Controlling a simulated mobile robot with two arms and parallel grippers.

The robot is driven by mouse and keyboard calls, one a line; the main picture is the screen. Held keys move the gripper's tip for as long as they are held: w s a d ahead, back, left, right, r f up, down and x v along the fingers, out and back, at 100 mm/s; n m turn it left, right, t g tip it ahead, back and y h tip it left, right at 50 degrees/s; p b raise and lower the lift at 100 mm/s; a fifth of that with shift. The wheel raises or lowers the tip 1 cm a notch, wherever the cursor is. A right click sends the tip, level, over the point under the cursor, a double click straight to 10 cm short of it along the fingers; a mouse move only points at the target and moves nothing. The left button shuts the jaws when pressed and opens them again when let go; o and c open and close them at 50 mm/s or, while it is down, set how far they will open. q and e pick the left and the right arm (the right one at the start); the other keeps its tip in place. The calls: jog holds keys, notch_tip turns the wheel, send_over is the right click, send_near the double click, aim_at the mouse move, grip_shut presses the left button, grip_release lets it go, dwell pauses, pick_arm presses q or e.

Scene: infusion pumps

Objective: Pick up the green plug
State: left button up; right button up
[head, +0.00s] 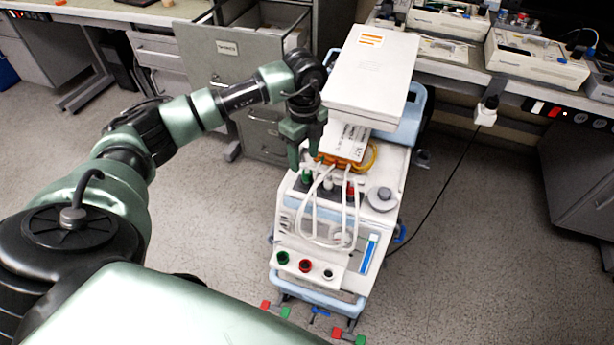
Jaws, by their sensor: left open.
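The green plug (306,179) stands in the row on top of the white pump cart (367,220), at the left end. A white plug (328,184) and a red plug (351,189) stand to its right. White cables loop down from the plugs over the cart's front. My left gripper (304,160) is open and points down just above the green plug, its fingers close to it. I cannot tell whether they touch it. On the front panel are a green socket (283,257), a red socket (305,266) and a white socket (328,274). My right gripper is out of view.
A large white box unit (370,75) rises on the cart behind the plugs. An orange cable (371,158) lies coiled below it. Grey drawers (235,65) stand behind my left arm. A bench with devices (535,60) is at the right back. Floor right of the cart is mostly clear.

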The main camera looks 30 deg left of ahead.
aim_at(307, 169)
pick_arm(q)
jog(key=f, duration=0.4)
jog(key=f+p, duration=0.1)
jog(key=f, duration=0.1)
jog(key=shift+w+d, duration=0.1)
jog(key=shift+d, duration=0.2)
grip_shut()
